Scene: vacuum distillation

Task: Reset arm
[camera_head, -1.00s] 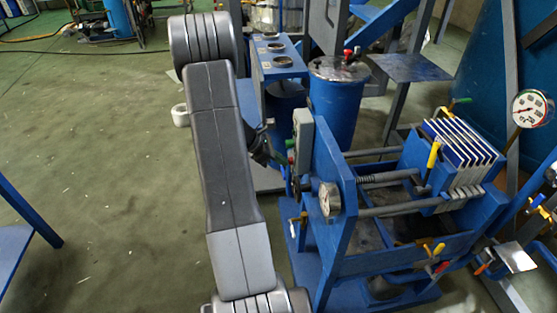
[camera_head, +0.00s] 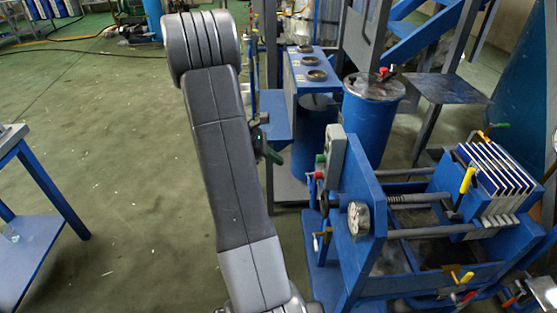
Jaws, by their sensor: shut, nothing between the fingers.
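My grey arm (camera_head: 228,170) stands upright through the middle of the view, from a ribbed joint at the top to another at the bottom edge. My gripper (camera_head: 274,157) shows only in part, as a small dark shape with a green light just right of the arm's middle. The rest of it is hidden behind the arm. Its fingers look shut, with nothing seen in them. It appears in front of the blue bench and left of the filter press, apparently touching neither.
A blue filter press (camera_head: 362,190) with a gauge (camera_head: 358,218) stands close on the right. Behind it are a lidded blue drum (camera_head: 372,115) and a blue stand with round openings (camera_head: 310,62). A blue-framed table (camera_head: 50,185) is at the left. Green floor (camera_head: 130,150) between is clear.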

